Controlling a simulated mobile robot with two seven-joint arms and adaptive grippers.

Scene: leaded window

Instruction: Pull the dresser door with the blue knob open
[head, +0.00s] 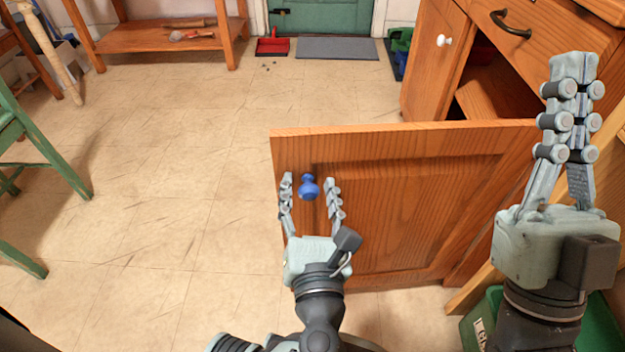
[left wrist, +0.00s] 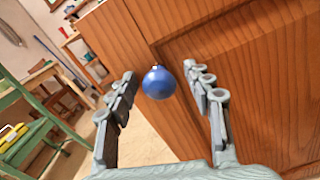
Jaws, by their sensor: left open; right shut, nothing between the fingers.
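The dresser door (head: 410,205) with the blue knob (head: 308,187) stands swung out from the dresser (head: 575,50), its free edge at the left. My left gripper (head: 311,186) is open, with one finger on each side of the knob; I cannot tell whether they touch it. In the left wrist view the blue knob (left wrist: 158,83) shows between and just beyond the spread fingers (left wrist: 168,88), with the wooden door (left wrist: 255,80) behind it. My right gripper (head: 573,68) is shut and empty, pointing up in front of the dresser at the right.
A green box (head: 474,328) is on the floor below my right arm. A green chair (head: 30,130) stands at the left. The tiled floor (head: 170,200) between is clear.

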